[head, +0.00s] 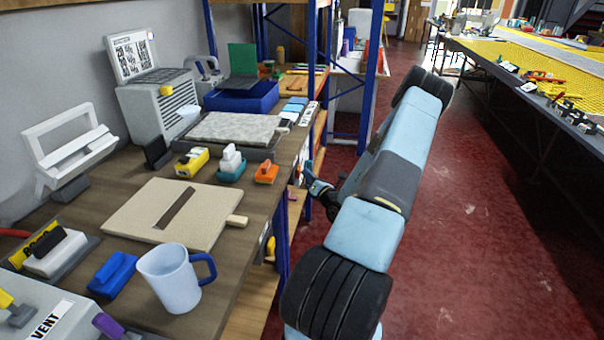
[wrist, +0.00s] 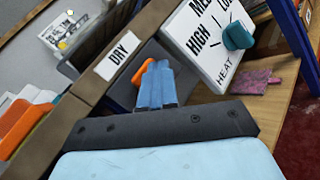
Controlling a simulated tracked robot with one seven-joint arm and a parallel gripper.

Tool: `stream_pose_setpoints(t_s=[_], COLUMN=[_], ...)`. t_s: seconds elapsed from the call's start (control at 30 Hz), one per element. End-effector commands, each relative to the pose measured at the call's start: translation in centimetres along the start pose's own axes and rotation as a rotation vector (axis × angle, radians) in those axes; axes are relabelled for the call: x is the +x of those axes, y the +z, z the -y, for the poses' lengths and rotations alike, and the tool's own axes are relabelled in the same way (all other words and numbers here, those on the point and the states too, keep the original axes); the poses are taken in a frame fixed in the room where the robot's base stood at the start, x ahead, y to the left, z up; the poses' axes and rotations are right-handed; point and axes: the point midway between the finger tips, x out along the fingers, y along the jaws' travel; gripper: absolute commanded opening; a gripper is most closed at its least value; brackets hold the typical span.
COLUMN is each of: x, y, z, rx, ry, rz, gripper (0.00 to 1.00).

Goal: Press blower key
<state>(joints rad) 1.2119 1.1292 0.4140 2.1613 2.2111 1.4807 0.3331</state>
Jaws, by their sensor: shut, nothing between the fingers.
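No key marked as blower can be read. In the wrist view an orange key (wrist: 144,70) sits on a dark housing beside a white label reading DRY (wrist: 118,55). My gripper (wrist: 155,68) is shut and empty, its blue fingertips right in front of this key and partly covering it; I cannot tell whether they touch. In the head view my gripper (head: 312,178) is small, beside the bench's right edge, and the DRY key cannot be made out there.
A white HEAT box (wrist: 215,45) with a teal knob is right of the fingers. The wooden bench (head: 105,200) carries a mug (head: 168,280), a board (head: 135,212), a vented grey machine (head: 160,110) and a VENT box (head: 75,318). Red floor (head: 500,240) is clear at right.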

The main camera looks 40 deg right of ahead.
Motion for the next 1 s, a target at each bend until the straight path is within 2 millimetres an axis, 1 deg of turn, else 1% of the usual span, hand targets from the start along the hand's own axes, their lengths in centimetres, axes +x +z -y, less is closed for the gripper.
stream_pose_setpoints(t_s=[0.4,0.8,1.0], x=[-1.2,-1.4,-2.2], y=[0.9,1.0,1.7], z=[0.8,1.0,1.6], rx=[0.0,0.0,-0.002], ry=[0.0,0.0,-0.001], rz=[0.001,0.0,0.001], gripper=[0.0,0.0,0.0])
